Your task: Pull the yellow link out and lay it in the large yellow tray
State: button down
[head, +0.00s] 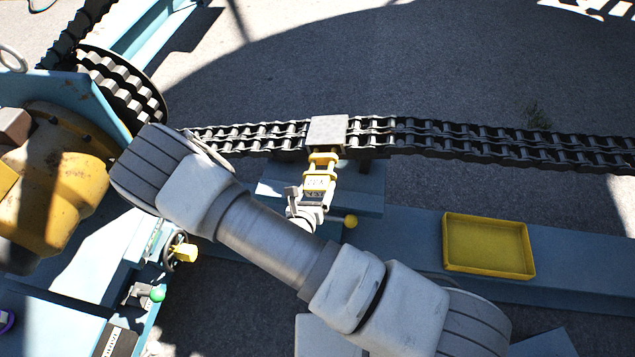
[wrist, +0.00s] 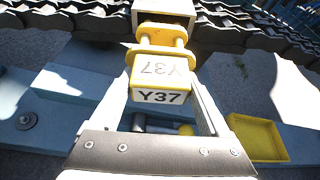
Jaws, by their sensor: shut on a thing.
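The yellow link (head: 321,169) is in the middle of the head view, just below the grey block (head: 327,130) on the chain. In the wrist view the link (wrist: 160,62) has two pins, and its label reads Y37. Its far end meets or lies very close to the block (wrist: 163,8); I cannot tell how much is inside. My gripper (head: 312,196) is shut on the link's near end, with a finger on each side in the wrist view (wrist: 165,100). The large yellow tray (head: 488,247) is empty, to the right on a blue beam.
The dark chain (head: 440,137) runs across behind the link to a sprocket (head: 125,88) at the left. A yellow knob (head: 350,221) stands close to the right of my gripper. A handwheel (head: 177,252) and a green knob (head: 157,294) are at lower left. The beam (head: 400,240) left of the tray is bare.

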jog(key=s+a, duration=0.1)
jog(key=s, duration=0.5)
jog(key=shift+s+p, duration=0.15)
jog(key=shift+p, duration=0.2)
dwell(0.5)
jog(key=shift+r, duration=0.15)
notch_tip(320, 180, up, 9)
jog(key=p, duration=0.7)
dwell(0.4)
jog(key=w+d+r+m+g+h+p, duration=0.1)
jog(key=w+d+r+m+h+p, duration=0.1)
jog(key=r, duration=0.7)
jog(key=w+d+r+m+g+h+p, duration=0.2)
jog(key=w+d+r+p, duration=0.3)
jog(key=r, duration=0.5)
jog(key=w+d+r+m+g+h+p, duration=0.1)
jog(key=w+d+r+m+h+p, duration=0.1)
jog(key=d+r+p, duration=0.4)
notch_tip(320, 180, up, 4)
jog(key=shift+w+d+r+m+g+h, duration=0.1)
jog(key=shift+w+d+m+g+h, duration=0.35)
jog(key=shift+w, duration=0.7)
